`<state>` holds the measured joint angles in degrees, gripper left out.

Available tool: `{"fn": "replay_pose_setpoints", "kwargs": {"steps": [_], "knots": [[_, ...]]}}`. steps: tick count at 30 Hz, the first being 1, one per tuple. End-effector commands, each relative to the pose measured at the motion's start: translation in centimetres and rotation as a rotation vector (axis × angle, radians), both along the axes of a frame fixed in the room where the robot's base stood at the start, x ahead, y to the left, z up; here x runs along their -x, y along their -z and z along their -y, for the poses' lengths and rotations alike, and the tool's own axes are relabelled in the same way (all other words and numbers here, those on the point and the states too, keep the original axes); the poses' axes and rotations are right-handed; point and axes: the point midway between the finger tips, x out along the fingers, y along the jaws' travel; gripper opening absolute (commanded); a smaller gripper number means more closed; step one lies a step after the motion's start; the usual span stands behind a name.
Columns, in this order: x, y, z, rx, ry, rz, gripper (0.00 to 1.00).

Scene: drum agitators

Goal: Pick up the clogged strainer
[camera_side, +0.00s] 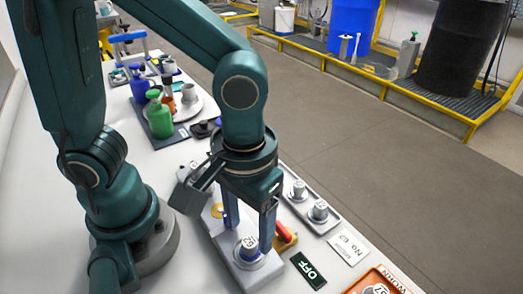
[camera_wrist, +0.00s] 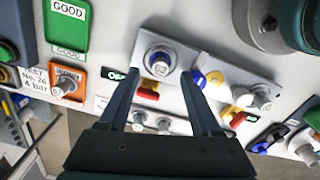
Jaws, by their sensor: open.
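A grey, round-topped part with a printed label and a blue band sits upright in a pale housing, below my gripper in the side view; I take it as the strainer (camera_side: 249,246). In the wrist view the strainer (camera_wrist: 159,62) shows end-on, between the tips of my fingers. My gripper (camera_side: 248,236) points down with its two fingers apart, one on either side of the strainer. In the wrist view my gripper (camera_wrist: 159,76) also shows open and empty. I cannot tell whether a finger touches the strainer. Clogging is not visible.
A red handle (camera_side: 285,233) is close to the right finger. A grey tray (camera_side: 334,222) holds two similar capped parts. An OFF plate (camera_side: 308,270) and an orange WORN tray (camera_side: 399,284) are nearer the camera. The wrist view shows a green GOOD tray (camera_wrist: 68,20).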

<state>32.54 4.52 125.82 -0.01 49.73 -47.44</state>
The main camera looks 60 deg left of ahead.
Motion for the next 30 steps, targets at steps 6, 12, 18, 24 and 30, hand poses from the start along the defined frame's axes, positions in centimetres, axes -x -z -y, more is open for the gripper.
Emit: {"fn": "replay_pose_setpoints", "kwargs": {"steps": [6,12,18,24,30], "knots": [[0.0,2.4,-0.1,-0.002,-0.001,-0.003,0.65],[0.0,3.1,-0.1,0.000,-0.001,0.000,0.65],[0.0,3.1,0.0,0.001,-0.001,0.001,0.61],[0.0,3.1,0.0,0.001,-0.001,0.001,0.00],[0.0,3.1,0.0,0.001,-0.001,0.001,0.00]]}}
